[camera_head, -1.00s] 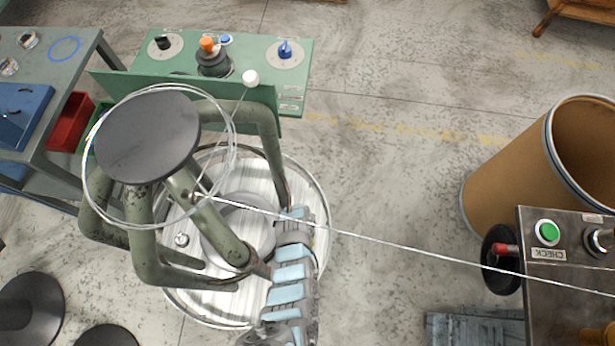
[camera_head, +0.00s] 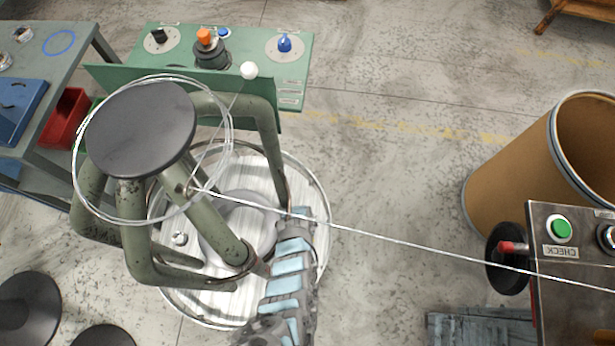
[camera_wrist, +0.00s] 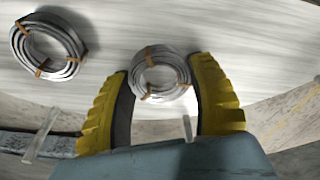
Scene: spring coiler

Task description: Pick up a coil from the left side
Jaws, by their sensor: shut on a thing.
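In the wrist view, my gripper (camera_wrist: 160,72) has its yellow-and-black fingers on both sides of a grey wire coil (camera_wrist: 147,77) bound with orange ties, and it is shut on this coil. A second tied coil (camera_wrist: 27,42) lies at the upper left, apart from the fingers, on a pale streaked surface (camera_wrist: 110,35). I cannot tell whether the held coil is clear of that surface. In the head view, the fingers and the coils cannot be made out.
A green tubular frame with a dark round top (camera_head: 140,130) stands over a shiny round plate (camera_head: 312,190). Loose wire loops hang around it, and a wire (camera_head: 400,241) runs right to a control box (camera_head: 560,255). A brown drum (camera_head: 510,165) stands right; floor between is clear.

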